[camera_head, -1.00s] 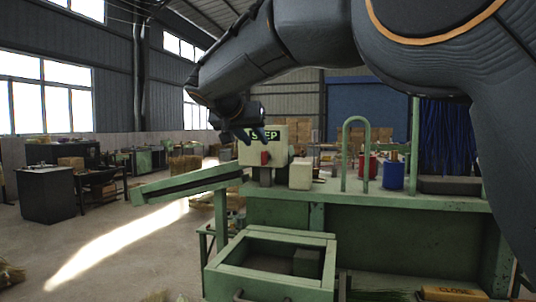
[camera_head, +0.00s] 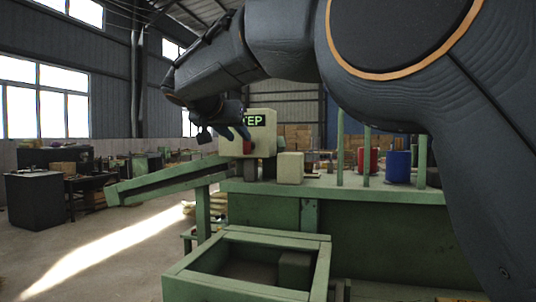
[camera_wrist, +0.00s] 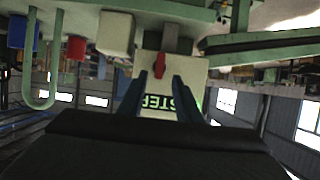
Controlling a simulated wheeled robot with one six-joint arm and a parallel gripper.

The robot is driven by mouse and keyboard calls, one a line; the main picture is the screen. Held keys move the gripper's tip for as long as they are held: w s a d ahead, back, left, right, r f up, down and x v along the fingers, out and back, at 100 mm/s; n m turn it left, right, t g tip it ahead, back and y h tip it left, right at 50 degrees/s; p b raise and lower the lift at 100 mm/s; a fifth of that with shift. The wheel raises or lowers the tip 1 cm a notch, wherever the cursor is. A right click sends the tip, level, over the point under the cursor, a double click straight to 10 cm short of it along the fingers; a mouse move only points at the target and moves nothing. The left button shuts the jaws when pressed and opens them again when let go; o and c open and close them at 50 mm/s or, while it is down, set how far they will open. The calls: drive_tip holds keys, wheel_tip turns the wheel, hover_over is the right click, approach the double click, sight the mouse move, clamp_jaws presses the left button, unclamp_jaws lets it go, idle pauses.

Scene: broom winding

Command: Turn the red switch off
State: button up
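A pale box with a green-on-black "STEP" label (camera_head: 255,120) stands on the green workbench. The red switch (camera_head: 247,147) is on its front; it also shows in the upside-down wrist view as a small red lever (camera_wrist: 159,65). My gripper (camera_wrist: 158,80) is open, with its two blue-grey fingers apart on either side of the label and their tips near the switch. In the head view my gripper (camera_head: 235,136) is just left of and above the switch. I cannot tell whether the fingers touch it.
A plain pale block (camera_head: 291,167) stands right of the box. A green sloping rail (camera_head: 165,182) runs left. Red (camera_head: 370,160) and blue (camera_head: 398,167) spools stand with green posts at right. An open green drawer (camera_head: 240,285) juts out in front.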

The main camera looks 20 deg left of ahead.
sight(245, 142)
drive_tip(key=p+x, duration=0.3)
drive_tip(key=x, duration=0.5)
drive_tip(key=shift+c, duration=0.4)
drive_tip(key=c, duration=0.7)
